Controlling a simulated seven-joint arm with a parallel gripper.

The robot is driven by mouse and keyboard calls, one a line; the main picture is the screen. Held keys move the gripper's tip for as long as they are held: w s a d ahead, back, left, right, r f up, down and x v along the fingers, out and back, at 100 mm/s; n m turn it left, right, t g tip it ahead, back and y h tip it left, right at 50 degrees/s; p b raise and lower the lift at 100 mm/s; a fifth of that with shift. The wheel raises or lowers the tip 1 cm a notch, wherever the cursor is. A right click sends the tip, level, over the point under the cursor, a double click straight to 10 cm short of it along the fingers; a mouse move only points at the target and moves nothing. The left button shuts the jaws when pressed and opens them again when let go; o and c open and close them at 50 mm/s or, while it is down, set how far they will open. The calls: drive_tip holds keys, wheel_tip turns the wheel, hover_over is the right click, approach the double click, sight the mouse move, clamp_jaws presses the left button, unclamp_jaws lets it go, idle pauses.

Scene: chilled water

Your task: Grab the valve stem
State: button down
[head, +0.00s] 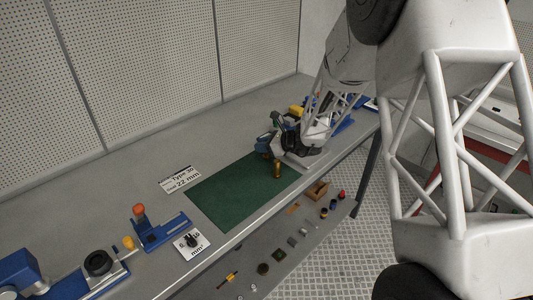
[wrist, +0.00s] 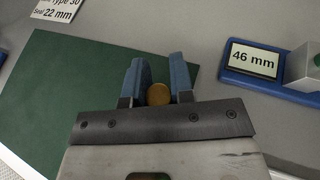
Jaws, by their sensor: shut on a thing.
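The valve stem is a brass piece (head: 277,170) near the right end of the green mat (head: 235,193). In the wrist view its round brass top (wrist: 158,94) sits between the two blue fingers of my gripper (wrist: 157,82). My gripper (head: 268,148) is shut on it, low over the mat. The stem's lower part is hidden in the wrist view, so I cannot tell whether it touches the mat.
A "46 mm" label (wrist: 253,61) sits on a blue holder right of my gripper. A "Type 30, Seal 22 mm" card (head: 180,179) lies behind the mat. A blue fixture (head: 160,232) stands left of it. Small parts lie on a lower shelf. The mat's left part is clear.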

sight(263, 156)
drive_tip(key=shift+r, duration=0.1)
wheel_tip(263, 156, up, 10)
idle(0.8)
idle(0.5)
